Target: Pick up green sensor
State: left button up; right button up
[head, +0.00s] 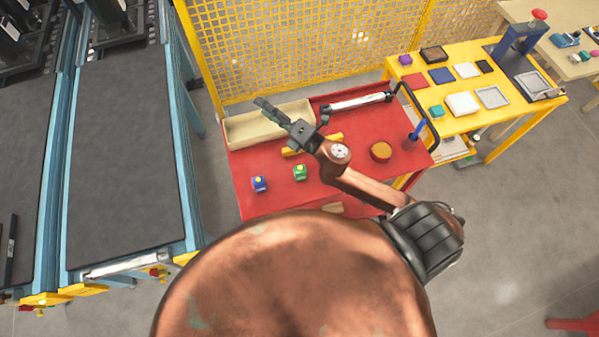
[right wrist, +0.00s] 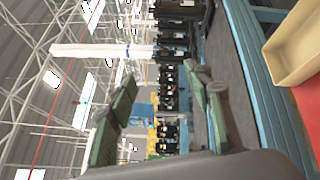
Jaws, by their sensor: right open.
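The green sensor (head: 299,172) is a small green block with a light top. It stands on the red cart top (head: 240,190), near the front left. A similar blue sensor (head: 259,184) stands to its left. My right gripper (head: 267,108) is above the back left of the cart, over the beige tray, up and to the left of the green sensor and apart from it. In the right wrist view its two greenish fingers (right wrist: 157,105) are spread with nothing between them. The green sensor does not show in that view. My left gripper is not in view.
The beige tray (head: 236,133) lies at the cart's back left; it also shows in the right wrist view (right wrist: 285,60). A yellow object, a round orange-topped item (head: 380,151) and a torque wrench (head: 357,102) are on the cart. A conveyor (head: 125,150) stands left, a yellow table (head: 475,125) right.

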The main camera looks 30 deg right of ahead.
jog(key=a+n+g+y, duration=0.3)
jog(key=a+n+y, duration=0.1)
jog(key=a+n, duration=0.25)
jog(key=n+g+h, duration=0.6)
jog(key=n+g, duration=0.7)
jog(key=n, duration=0.7)
send_near(303, 168)
jog(key=shift+m, duration=0.25)
jog(key=x, duration=0.5)
jog(key=shift+w+f, duration=0.2)
jog(key=shift+w, duration=0.1)
jog(key=p+x, duration=0.2)
jog(key=x, duration=0.5)
jog(key=shift+s+a+f, duration=0.1)
jog(key=shift+s+a, duration=0.05)
jog(key=shift+c, duration=0.2)
grip_shut()
